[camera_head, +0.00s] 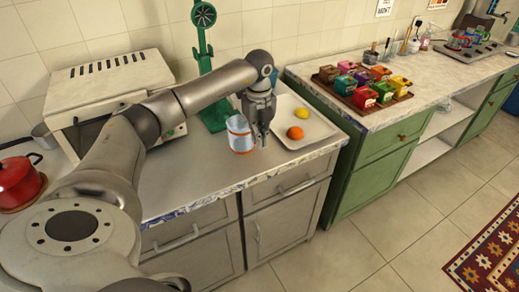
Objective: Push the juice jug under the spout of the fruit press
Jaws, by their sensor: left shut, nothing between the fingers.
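The green fruit press (205,60) stands at the back of the metal counter against the tiled wall. Its base shows behind my left arm, and its spout I cannot make out. The juice jug (241,136), clear with orange bands at the rim and base, stands upright on the counter in front of the press base. My left gripper (264,142) points down at the jug's right side, very close to it. Its fingers are shut and empty; whether they touch the jug I cannot tell. My right gripper is not in view.
A white tray (318,130) holding a yellow lemon (302,113) and an orange (295,133) lies right of the gripper. A white oven (108,88) stands at the back left. A red pot (19,182) is at the far left. Bare counter (190,185) lies in front of the jug.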

